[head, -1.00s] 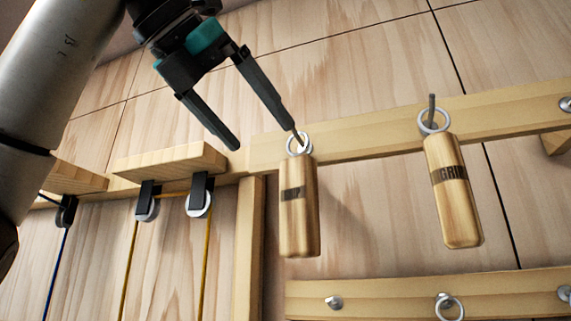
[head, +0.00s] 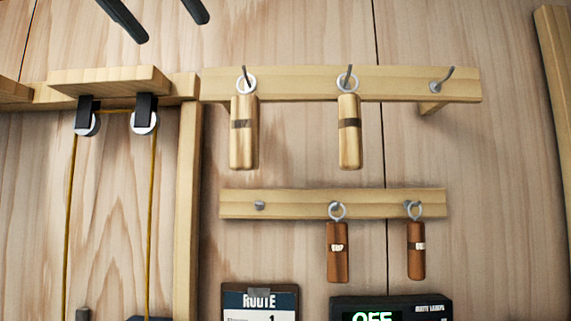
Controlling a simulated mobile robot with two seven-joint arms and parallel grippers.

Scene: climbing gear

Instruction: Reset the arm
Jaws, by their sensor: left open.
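My left gripper (head: 159,16) shows only by its two dark fingers at the top left edge of the head view. The fingers are apart with nothing between them, above the pulley shelf. The rest of that arm is out of frame. Two light wooden grip blocks, a left one (head: 243,138) and a right one (head: 349,140), hang by rings from hooks on the upper rail (head: 298,85). The gripper is up and left of both and apart from them. My right gripper is not in view.
The upper rail's right hook (head: 437,82) is empty. Two darker blocks (head: 337,252) (head: 416,250) hang from the lower rail (head: 285,205). Two pulleys (head: 144,123) carry a yellow rope under a shelf (head: 110,80). A route board (head: 260,303) and a box reading OFF (head: 437,307) stand below.

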